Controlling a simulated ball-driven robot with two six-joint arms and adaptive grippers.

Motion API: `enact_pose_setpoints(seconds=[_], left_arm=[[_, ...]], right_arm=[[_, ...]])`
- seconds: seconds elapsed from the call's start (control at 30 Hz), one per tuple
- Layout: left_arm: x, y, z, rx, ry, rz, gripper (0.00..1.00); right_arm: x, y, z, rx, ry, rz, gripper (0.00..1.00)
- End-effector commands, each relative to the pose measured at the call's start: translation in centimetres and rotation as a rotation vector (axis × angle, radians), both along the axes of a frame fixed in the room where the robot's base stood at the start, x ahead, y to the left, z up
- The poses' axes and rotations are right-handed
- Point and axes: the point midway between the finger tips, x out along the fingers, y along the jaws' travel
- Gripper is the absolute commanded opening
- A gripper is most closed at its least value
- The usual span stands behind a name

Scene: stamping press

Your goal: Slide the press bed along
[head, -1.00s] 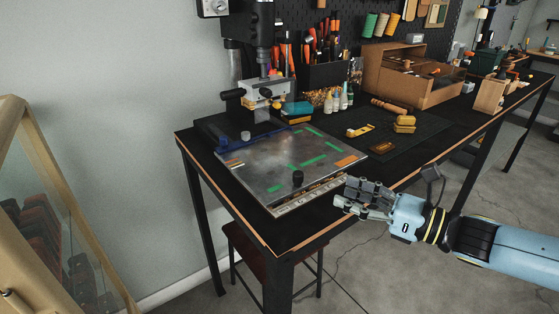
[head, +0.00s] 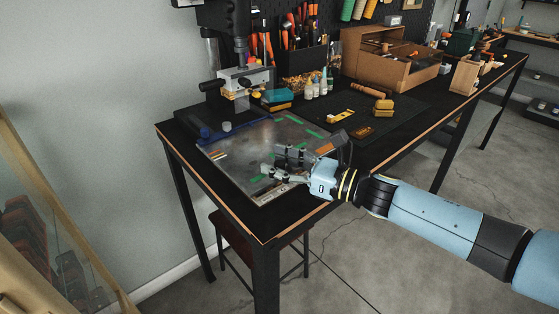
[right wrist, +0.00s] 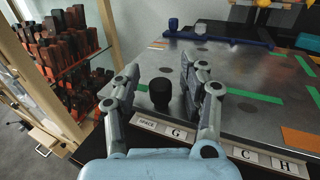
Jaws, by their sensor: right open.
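The press bed (head: 233,158) is a flat grey metal plate with green and orange strips, lying on the black table in front of the stamping press (head: 240,80). It also shows in the right wrist view (right wrist: 225,65). A black knob (right wrist: 161,93) stands up from the bed near its front edge. My right gripper (head: 268,163) is over the bed's front edge and hides the knob in the head view. In the right wrist view its open fingers (right wrist: 163,88) stand on either side of the knob. I cannot tell whether they touch it. My left gripper is not in view.
A strip of lettered tiles (right wrist: 205,143) runs along the bed's front edge. A blue bar (head: 232,130) lies at the bed's back. Glue bottles (head: 317,86), a dark mat (head: 395,115) and a wooden box (head: 400,68) are to the right. The table's front left corner is clear.

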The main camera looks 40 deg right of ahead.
Motion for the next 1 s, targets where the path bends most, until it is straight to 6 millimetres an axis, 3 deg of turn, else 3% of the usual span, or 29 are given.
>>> enact_pose_setpoints(seconds=[0.1,0.43,1.0], left_arm=[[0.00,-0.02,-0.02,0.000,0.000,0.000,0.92],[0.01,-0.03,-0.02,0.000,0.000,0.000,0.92],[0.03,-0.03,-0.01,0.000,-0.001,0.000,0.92]], right_arm=[[-0.02,-0.01,-0.02,0.000,0.000,0.000,0.43],[-0.04,-0.02,-0.01,0.000,0.000,0.000,0.00],[-0.14,-0.06,-0.11,0.000,0.002,0.000,0.00]])
